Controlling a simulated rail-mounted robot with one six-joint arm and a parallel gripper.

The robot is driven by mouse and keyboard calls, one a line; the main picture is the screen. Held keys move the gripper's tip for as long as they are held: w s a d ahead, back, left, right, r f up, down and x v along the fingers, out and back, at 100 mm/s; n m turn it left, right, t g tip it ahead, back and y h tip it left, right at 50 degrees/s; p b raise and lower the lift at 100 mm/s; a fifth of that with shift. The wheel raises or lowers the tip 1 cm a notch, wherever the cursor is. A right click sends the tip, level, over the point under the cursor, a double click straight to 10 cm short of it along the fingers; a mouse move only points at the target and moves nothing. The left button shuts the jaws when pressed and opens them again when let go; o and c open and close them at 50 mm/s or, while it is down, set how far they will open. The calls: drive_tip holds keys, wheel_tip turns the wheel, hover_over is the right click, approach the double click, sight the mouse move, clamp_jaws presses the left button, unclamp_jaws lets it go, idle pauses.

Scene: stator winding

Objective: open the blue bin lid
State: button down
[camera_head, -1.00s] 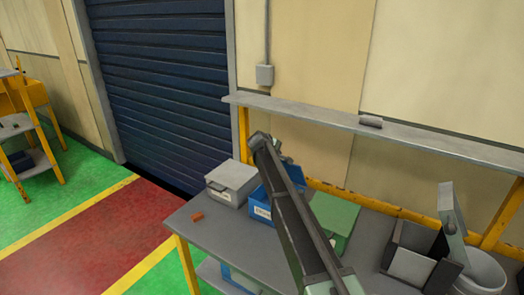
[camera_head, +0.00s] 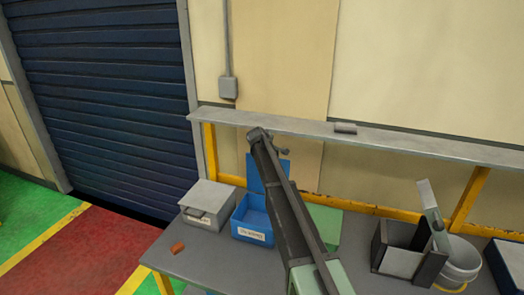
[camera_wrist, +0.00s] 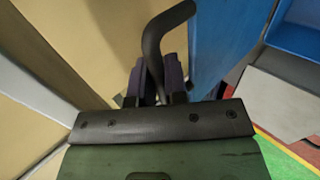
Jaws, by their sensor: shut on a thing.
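The blue bin (camera_head: 240,230) with a white label stands on the grey bench in the head view. Its blue lid (camera_head: 255,172) stands roughly upright at the back, and the inside of the bin shows. The lid also shows as a blue panel (camera_wrist: 208,45) in the wrist view. My gripper (camera_wrist: 156,84) is shut on a dark curved handle (camera_wrist: 160,30) beside that panel. In the head view my gripper (camera_head: 282,150) is at the lid's upper right. My arm hides the right side of the bin and part of the lid.
A grey lidded bin (camera_head: 207,204) stands left of the blue one. A green bin (camera_head: 326,222) is to the right, partly behind my arm. An orange block (camera_head: 177,248) lies at the front left. A grey shelf (camera_head: 420,147) runs behind, above the bench (camera_head: 215,265).

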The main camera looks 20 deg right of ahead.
idle(0.3)
drive_tip(key=c, duration=1.2)
unclamp_jaws()
drive_tip(key=shift+o, duration=0.2)
drive_tip(key=p+v, duration=0.7)
drive_tip(key=v, duration=0.3)
drive_tip(key=shift+s+a+r, duration=0.15)
drive_tip(key=shift+s+r, duration=0.05)
drive_tip(key=shift+r, duration=0.1)
